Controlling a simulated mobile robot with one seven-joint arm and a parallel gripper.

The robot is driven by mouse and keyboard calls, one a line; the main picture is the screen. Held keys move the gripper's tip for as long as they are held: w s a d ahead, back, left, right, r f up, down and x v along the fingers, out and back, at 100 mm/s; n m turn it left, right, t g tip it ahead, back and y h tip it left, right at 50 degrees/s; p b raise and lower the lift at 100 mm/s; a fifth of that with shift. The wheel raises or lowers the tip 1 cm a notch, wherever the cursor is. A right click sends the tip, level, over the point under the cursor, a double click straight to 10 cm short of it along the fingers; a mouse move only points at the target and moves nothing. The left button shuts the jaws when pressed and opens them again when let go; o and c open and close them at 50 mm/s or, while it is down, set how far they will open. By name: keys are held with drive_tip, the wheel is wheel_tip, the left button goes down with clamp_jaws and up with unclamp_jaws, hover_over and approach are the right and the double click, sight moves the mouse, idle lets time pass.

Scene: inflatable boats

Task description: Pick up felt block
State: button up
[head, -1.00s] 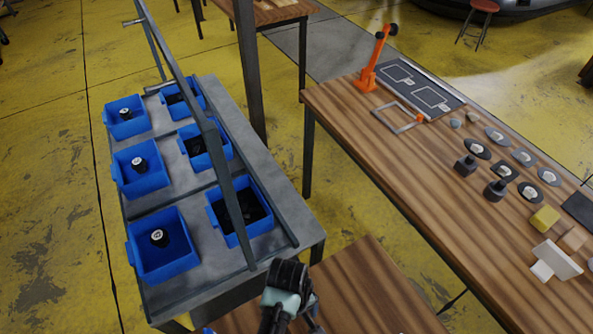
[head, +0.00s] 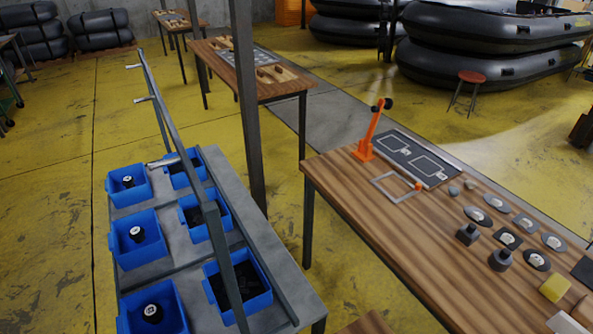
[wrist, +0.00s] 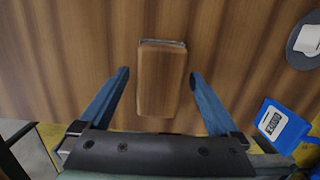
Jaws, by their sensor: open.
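In the wrist view a brown wood-grained block (wrist: 163,85) with a thin grey strip along its far end is on the wooden table top. It looks like the felt block, though I cannot be sure. My gripper (wrist: 159,76) is open, with one blue finger on each side of this block and a visible gap on both sides. I cannot tell the height of the fingertips above the table. My gripper is out of the head view, and I cannot match this block to one there.
The wrist view shows a blue device with a display (wrist: 275,122) and a pale item on a grey disc (wrist: 303,45) at right. In the head view the long wooden table (head: 352,205) holds a yellow block (head: 555,288), dark knobs and discs. Blue bins (head: 140,238) stand at left.

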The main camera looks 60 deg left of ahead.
drive_tip(key=c, duration=1.4)
drive_tip(key=shift+r, duration=0.1)
wheel_tip(320, 180, up, 10)
drive_tip(key=shift+r, duration=0.2)
